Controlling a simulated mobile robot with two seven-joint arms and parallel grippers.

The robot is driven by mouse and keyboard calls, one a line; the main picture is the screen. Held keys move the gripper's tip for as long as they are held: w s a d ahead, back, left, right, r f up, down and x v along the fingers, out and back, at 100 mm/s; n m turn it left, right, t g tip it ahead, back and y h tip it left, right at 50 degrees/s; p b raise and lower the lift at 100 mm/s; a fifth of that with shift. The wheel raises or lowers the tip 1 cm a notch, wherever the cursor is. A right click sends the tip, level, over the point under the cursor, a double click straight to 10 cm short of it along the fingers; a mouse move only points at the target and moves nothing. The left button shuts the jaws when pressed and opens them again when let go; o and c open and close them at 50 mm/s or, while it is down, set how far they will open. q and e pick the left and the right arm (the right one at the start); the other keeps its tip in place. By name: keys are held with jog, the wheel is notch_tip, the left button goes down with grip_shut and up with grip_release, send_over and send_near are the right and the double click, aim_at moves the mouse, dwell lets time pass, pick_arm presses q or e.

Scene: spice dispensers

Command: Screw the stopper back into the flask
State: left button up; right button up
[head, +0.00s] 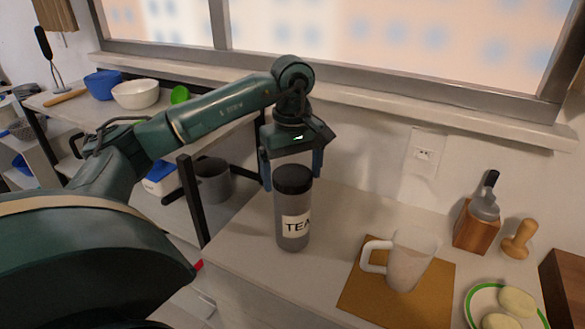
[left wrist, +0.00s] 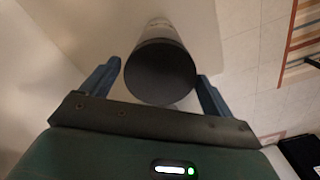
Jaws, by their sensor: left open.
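The flask (head: 292,222) is a grey cylinder with a white "TEA" label, standing upright on the counter. The black stopper (head: 293,178) sits at its top; I cannot tell whether it is screwed in. In the left wrist view the stopper (left wrist: 159,75) shows as a dark disc with part of the flask behind it. My left gripper (head: 292,177) is above the flask, pointing down, with its blue fingers apart on either side of the stopper. In the left wrist view the open fingers (left wrist: 158,82) flank the stopper, and a gap shows at least on the left side. My right gripper is not in view.
A white mug (head: 409,262) stands on a brown board (head: 362,300) right of the flask. A wooden block (head: 476,228) and a green-rimmed plate (head: 474,300) are further right. A shelf (head: 75,112) with bowls is at left. The wall and window sill are behind.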

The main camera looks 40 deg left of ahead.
pick_arm(q)
jog(key=n+p, duration=0.1)
jog(key=n, duration=0.9)
jog(key=shift+c, duration=0.6)
jog(key=c, duration=0.7)
jog(key=m, duration=0.5)
jog(key=shift+f, duration=0.1)
jog(key=shift+c, duration=0.4)
jog(key=m, duration=0.3)
jog(key=shift+m+b, duration=0.3)
jog(key=shift+b, duration=0.1)
